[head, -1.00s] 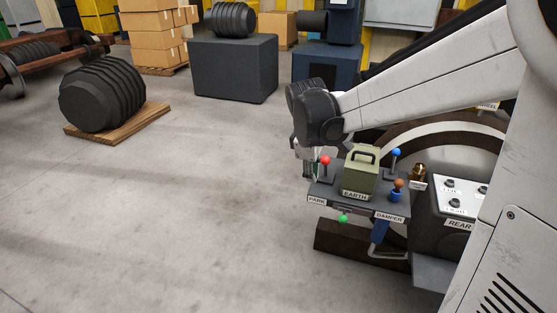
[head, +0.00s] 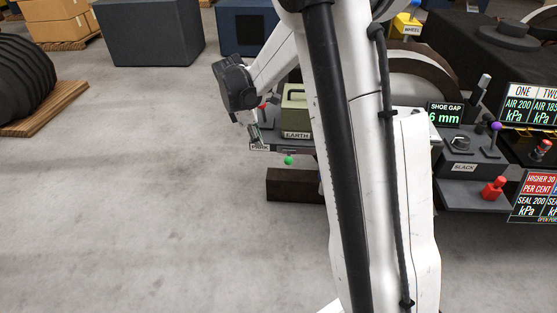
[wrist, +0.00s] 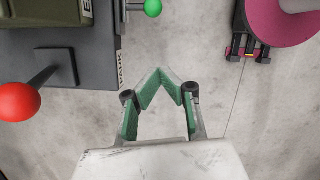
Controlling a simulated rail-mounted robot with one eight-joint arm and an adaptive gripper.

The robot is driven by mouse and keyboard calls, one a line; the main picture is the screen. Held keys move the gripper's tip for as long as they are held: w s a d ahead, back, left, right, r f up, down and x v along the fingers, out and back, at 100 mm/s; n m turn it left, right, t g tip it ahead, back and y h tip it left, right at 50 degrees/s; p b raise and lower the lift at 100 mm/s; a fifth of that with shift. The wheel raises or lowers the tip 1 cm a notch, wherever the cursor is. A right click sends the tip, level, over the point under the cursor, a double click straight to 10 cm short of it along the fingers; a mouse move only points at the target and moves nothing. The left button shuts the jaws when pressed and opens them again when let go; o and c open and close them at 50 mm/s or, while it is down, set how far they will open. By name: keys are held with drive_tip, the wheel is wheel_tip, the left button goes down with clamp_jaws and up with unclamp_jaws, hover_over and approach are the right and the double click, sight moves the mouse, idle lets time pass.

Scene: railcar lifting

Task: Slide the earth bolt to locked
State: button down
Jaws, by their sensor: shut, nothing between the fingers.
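The olive-green box labelled EARTH (head: 296,104) stands on the dark control shelf (head: 278,149), partly behind my arm in the head view. Its corner also shows at the upper left of the wrist view (wrist: 55,12). I cannot tell which part is the bolt. My gripper (wrist: 160,78) is shut and empty, beside the shelf's PARK end. It also shows at that end in the head view (head: 256,134).
A red-knobbed lever (wrist: 18,101) rises from the PARK end, left of my gripper. A shoe-gap display (head: 445,113) and SLACK panel (head: 463,168) stand to the right. Open floor (head: 130,190) lies to the left. A magenta object (wrist: 283,22) is at the wrist view's upper right.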

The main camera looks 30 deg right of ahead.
sight(289, 157)
drive_tip(key=s+d+f+b, duration=0.2)
drive_tip(key=d+f, duration=0.4)
drive_tip(key=f, duration=0.3)
drive_tip(key=shift+s+b, duration=0.35)
drive_tip(key=shift+b, duration=0.5)
